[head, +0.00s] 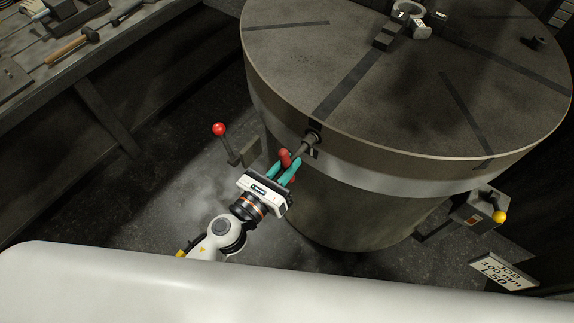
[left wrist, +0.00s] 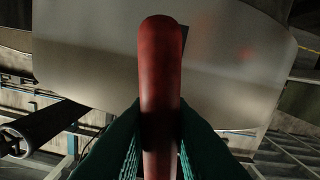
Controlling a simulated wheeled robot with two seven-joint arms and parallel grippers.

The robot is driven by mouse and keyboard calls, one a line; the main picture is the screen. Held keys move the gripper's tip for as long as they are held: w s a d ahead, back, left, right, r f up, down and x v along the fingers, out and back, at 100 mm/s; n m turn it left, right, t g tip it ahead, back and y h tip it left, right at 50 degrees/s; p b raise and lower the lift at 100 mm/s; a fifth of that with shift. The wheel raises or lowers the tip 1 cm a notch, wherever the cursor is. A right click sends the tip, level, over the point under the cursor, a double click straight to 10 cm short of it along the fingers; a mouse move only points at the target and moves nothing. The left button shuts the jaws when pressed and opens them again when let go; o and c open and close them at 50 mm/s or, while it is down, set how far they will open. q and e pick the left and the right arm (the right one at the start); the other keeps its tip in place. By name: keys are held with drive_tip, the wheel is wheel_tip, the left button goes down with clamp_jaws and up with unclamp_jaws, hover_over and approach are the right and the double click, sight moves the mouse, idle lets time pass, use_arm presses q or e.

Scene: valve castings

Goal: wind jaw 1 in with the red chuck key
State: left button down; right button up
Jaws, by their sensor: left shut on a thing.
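The red chuck key (head: 286,156) is held in my left gripper (head: 284,171), whose teal fingers are shut on its red handle. The key's grey shaft (head: 303,147) reaches up to a dark socket (head: 313,137) in the rim of the large round chuck (head: 450,110); its tip is hidden there. In the left wrist view the red handle (left wrist: 160,70) stands between the two teal fingers. A jaw (head: 388,36), which I take to be jaw 1, sits on the chuck top in line with the socket, beside a pale ring-shaped casting (head: 412,20). My right gripper is not in view.
A lever with a red knob (head: 219,129) stands left of my left gripper. A bench (head: 40,78) with a hammer (head: 72,46) is at the upper left.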

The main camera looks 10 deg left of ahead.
use_arm(q)
drive_tip(key=m, duration=0.2)
drive_tip(key=shift+w+r+m, duration=0.1)
drive_tip(key=shift+r+m, duration=0.1)
drive_tip(key=shift+m, duration=0.2)
drive_tip(key=shift+s+a+f+b, duration=0.2)
drive_tip(key=shift+s+a+b, duration=0.05)
drive_tip(key=shift+s+b, duration=0.2)
drive_tip(key=shift+b+v, duration=0.55)
drive_tip(key=shift+v, duration=1)
drive_tip(key=shift+r, duration=0.1)
